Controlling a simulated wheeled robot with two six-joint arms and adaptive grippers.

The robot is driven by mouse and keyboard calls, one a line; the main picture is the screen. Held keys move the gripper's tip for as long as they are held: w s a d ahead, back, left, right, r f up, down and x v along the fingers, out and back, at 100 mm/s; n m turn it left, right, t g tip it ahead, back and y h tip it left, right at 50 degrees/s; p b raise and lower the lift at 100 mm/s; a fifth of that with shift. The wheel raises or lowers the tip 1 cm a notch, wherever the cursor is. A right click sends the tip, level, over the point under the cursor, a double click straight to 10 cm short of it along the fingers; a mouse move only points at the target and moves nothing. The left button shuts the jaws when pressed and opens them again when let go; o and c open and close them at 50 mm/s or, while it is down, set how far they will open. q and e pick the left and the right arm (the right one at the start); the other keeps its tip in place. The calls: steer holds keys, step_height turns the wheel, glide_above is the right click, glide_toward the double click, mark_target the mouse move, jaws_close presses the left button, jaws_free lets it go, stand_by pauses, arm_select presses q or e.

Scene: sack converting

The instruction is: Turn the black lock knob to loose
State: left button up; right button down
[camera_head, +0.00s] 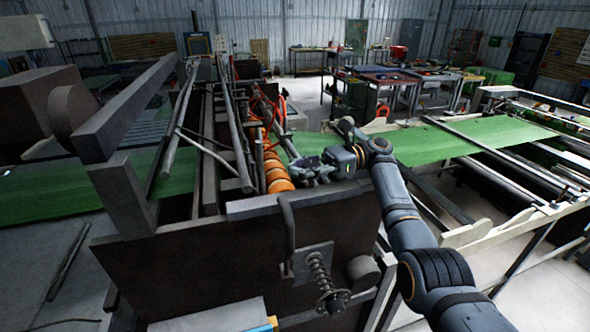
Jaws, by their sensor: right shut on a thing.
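My right gripper (303,170) reaches in from the right over the near end of the dark machine frame, beside the orange rollers (277,172). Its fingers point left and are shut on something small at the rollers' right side. That appears to be the black lock knob, but the fingers hide it and I cannot make out its shape or which way it is turned. My left gripper is not in view.
A spring-loaded rod (322,275) and a bent dark lever (287,225) stick out of the machine's front plate. Green sack web (440,143) runs off to the right. A steel beam (125,110) rises at left. Workbenches stand far behind.

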steer(key=c, duration=1.1)
jaws_free()
steer(key=shift+d, duration=0.15)
steer(key=shift+c, duration=0.2)
step_height(320, 180, up, 10)
